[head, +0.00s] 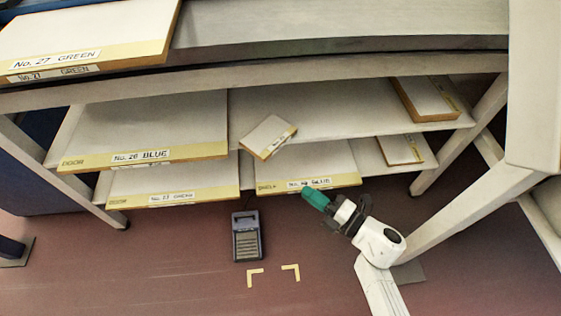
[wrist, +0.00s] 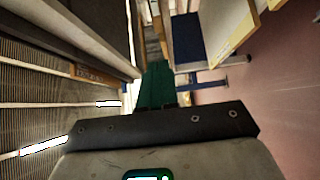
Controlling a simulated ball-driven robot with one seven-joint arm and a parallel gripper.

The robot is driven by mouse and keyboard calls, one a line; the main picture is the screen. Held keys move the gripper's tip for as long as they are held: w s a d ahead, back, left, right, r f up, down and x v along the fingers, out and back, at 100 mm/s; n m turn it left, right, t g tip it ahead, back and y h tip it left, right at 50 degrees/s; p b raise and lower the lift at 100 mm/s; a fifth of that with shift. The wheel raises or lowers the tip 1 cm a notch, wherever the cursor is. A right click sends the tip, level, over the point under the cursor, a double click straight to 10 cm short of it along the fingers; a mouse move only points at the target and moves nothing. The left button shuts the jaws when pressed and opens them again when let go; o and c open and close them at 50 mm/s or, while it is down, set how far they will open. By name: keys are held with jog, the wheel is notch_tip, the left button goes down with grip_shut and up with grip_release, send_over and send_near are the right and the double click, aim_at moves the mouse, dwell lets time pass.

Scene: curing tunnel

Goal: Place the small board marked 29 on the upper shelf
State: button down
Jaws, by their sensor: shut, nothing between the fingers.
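A small board (head: 268,136) with a yellow front edge lies skewed on the upper shelf (head: 330,115), its near corner at or over the shelf's front edge. Its label is too small to read, so I cannot tell if it is 29. Another small board (head: 424,98) lies at the right end of the upper shelf, its marking unreadable. My gripper (head: 315,199), with green fingers, is shut and empty, in front of the lower shelf and below the skewed board, apart from it. In the wrist view my green fingers (wrist: 156,86) point forward; the skewed board cannot be made out there.
A large board No. 26 BLUE (head: 150,125) fills the upper shelf's left. The lower shelf holds large boards (head: 172,185) (head: 308,168) and a small one (head: 398,150). A bench top (head: 340,25) overhangs the shelves. A pedal-like device (head: 247,237) stands on the floor.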

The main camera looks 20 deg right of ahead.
aim_at(274, 152)
jog(key=b+x, duration=0.1)
jog(key=x, duration=0.3)
jog(key=b+x, duration=0.1)
jog(key=x, duration=0.3)
jog(key=d+b+x, duration=0.1)
jog(key=x, duration=0.3)
jog(key=shift+w+d, duration=0.15)
jog(key=shift+w, duration=0.1)
jog(key=shift+w+d, duration=0.15)
jog(key=shift+w, duration=0.5)
jog(key=shift+w+d+b, duration=0.25)
jog(key=shift+w+d, duration=0.05)
jog(key=shift+w, duration=0.55)
jog(key=shift+w+d+b, duration=0.2)
jog(key=shift+w+d, duration=0.05)
jog(key=shift+w, duration=0.6)
